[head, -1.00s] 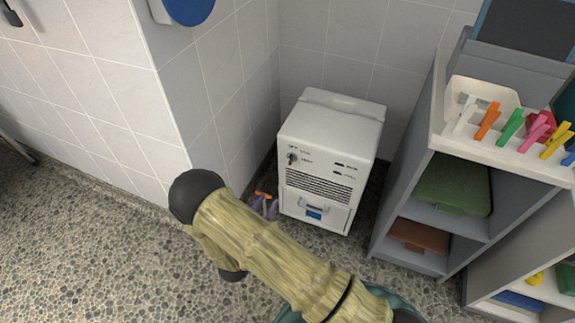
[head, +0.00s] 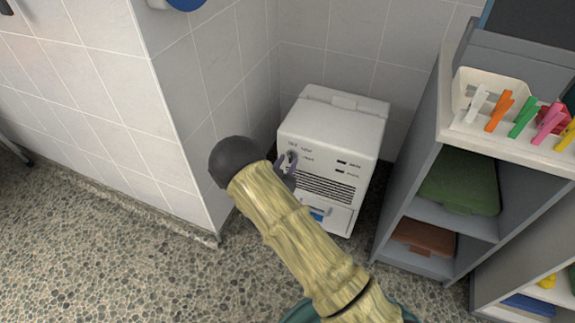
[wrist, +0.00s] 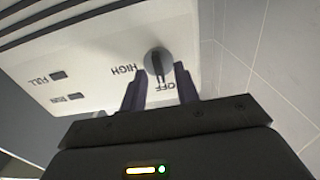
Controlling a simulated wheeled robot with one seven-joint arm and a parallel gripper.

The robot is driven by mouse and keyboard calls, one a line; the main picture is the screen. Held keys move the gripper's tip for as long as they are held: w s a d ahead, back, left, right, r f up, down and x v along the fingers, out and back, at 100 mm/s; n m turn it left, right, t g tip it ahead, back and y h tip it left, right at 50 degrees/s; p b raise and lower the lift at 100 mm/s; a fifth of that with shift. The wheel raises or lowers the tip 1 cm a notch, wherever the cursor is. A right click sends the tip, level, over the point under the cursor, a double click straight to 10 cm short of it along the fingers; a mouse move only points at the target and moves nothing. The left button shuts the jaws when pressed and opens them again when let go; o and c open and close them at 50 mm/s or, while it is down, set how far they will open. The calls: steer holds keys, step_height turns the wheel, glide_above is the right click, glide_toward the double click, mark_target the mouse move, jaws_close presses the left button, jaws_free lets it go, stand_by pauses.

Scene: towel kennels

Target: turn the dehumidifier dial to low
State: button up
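The white dehumidifier (head: 345,125) stands on the floor in the corner, its front panel facing me. Its dial (wrist: 158,62) is a grey round knob with a ridge, on the panel's upper left in the head view. In the wrist view, which is upside down, the ridge seems to point toward the OFF label. The HIGH label is readable to the left; the LOW label seems hidden behind a finger. My gripper (wrist: 160,78) is open, its two dark purple fingers on either side of the dial's ridge. I cannot tell whether they touch it. It also shows at the panel in the head view (head: 289,170).
A grey shelf unit (head: 417,185) stands close on the right, with a tray (head: 458,97) and coloured clips on top. A tiled wall corner (head: 195,120) juts out on the left. Speckled floor (head: 120,255) is open at the front left.

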steer(key=shift+w+d, duration=0.15)
steer(key=shift+w, duration=0.2)
steer(key=shift+s, duration=0.1)
jaws_close()
steer(key=shift+m, duration=0.5)
steer(key=m, duration=0.3)
steer(key=shift+d+r, duration=0.1)
steer(key=shift+d, duration=0.05)
steer(key=shift+m, duration=2.5)
